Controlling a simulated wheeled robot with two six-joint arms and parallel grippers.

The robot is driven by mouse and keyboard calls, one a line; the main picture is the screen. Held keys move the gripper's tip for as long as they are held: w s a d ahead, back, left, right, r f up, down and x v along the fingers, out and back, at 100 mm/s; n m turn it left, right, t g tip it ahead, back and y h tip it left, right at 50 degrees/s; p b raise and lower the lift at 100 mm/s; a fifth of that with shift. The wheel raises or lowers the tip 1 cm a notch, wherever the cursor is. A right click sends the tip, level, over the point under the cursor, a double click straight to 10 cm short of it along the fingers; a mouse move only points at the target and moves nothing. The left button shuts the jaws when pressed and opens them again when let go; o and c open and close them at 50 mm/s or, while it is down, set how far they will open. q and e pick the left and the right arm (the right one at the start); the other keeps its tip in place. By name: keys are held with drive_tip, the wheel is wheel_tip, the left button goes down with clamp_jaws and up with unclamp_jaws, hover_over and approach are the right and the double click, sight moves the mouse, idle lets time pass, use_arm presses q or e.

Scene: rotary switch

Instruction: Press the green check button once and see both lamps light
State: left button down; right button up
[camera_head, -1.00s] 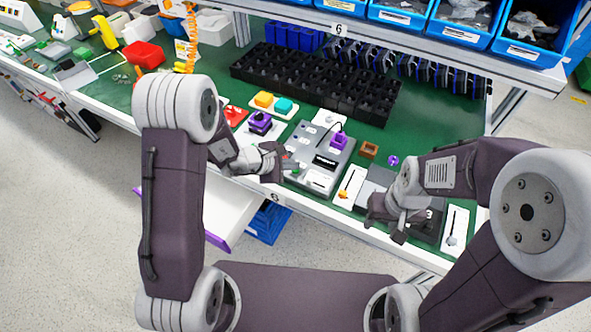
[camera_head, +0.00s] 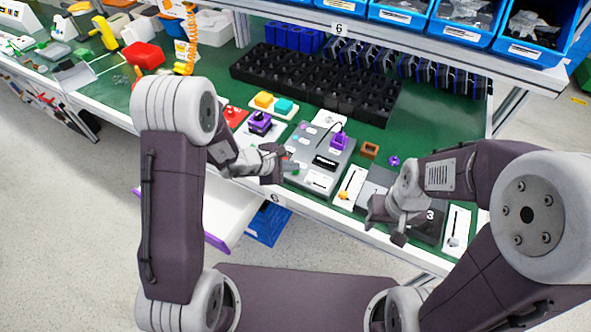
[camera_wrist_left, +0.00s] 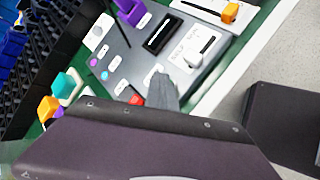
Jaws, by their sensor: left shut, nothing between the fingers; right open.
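The grey control panel (camera_head: 335,168) stands on the green bench, with a black display window (camera_head: 325,161) and a purple plug (camera_head: 339,141). In the left wrist view, its face shows small purple and teal round spots (camera_wrist_left: 104,75) and a red part (camera_wrist_left: 137,99). I cannot tell which spots are lamps or whether any is lit. My left gripper (camera_head: 283,170) is shut and empty at the panel's left front edge. Its tip (camera_wrist_left: 162,88) overlaps a white label on the panel; contact cannot be told. The green button is not clearly visible. My right gripper (camera_head: 386,232) is open, at the right front.
A purple part (camera_head: 260,123) and a plate with orange and teal blocks (camera_head: 275,114) lie left of the panel. A white slider plate (camera_head: 349,186) is right of it. A black rack (camera_head: 320,85) stands behind. A small brown block (camera_head: 370,150) sits nearby.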

sight(293, 173)
use_arm(q)
drive_tip(key=shift+r, duration=0.1)
drive_tip(key=shift+r+p, duration=0.4)
drive_tip(key=shift+r, duration=0.3)
wheel_tip(293, 173, up, 5)
drive_tip(key=p, duration=0.3)
idle(0.3)
idle(0.3)
